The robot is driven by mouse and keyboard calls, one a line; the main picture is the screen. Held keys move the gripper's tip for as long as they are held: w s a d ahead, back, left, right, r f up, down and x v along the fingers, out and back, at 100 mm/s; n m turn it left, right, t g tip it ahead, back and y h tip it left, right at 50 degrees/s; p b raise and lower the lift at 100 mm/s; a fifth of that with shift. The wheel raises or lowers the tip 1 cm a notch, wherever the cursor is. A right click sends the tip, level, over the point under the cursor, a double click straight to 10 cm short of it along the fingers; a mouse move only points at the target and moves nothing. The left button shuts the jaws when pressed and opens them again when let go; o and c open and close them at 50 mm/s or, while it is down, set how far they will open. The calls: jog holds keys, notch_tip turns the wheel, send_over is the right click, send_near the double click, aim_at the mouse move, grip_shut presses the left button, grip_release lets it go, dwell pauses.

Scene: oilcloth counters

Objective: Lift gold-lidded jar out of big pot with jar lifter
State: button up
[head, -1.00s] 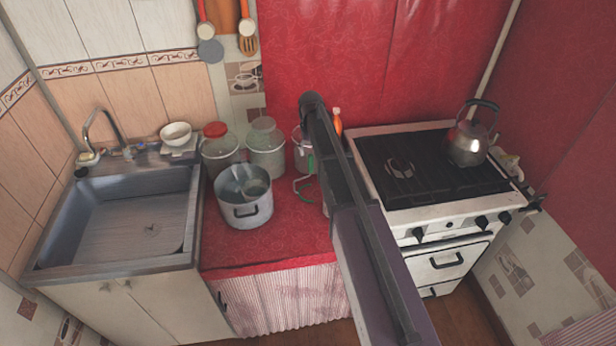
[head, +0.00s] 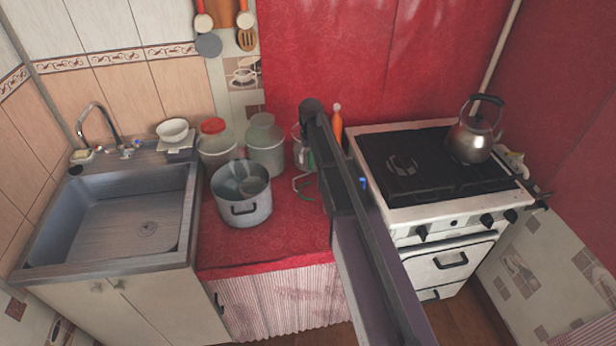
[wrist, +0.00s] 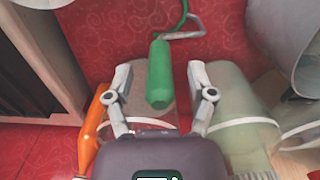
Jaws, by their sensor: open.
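The jar lifter has a green handle (wrist: 160,75) and a metal wire end (wrist: 185,27); it lies on the red counter, and its wire end shows in the head view (head: 302,184). In the wrist view my gripper (wrist: 160,74) is open, one finger on each side of the handle, with gaps between. Whether the handle is at fingertip depth is unclear. In the head view my arm hides the gripper. The big pot (head: 248,210) stands on the counter left of the lifter. Something greyish shows inside it; I cannot make out a gold lid.
Two large glass jars, one red-lidded (head: 218,150) and one pale-lidded (head: 265,148), stand behind the pot. An orange bottle (wrist: 95,122) is close beside my gripper. The sink (head: 125,215) is at left, the stove (head: 430,170) with a kettle (head: 473,138) at right. The counter's front is clear.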

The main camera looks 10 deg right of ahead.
jog(key=shift+f, duration=0.3)
dwell(0.4)
grip_shut()
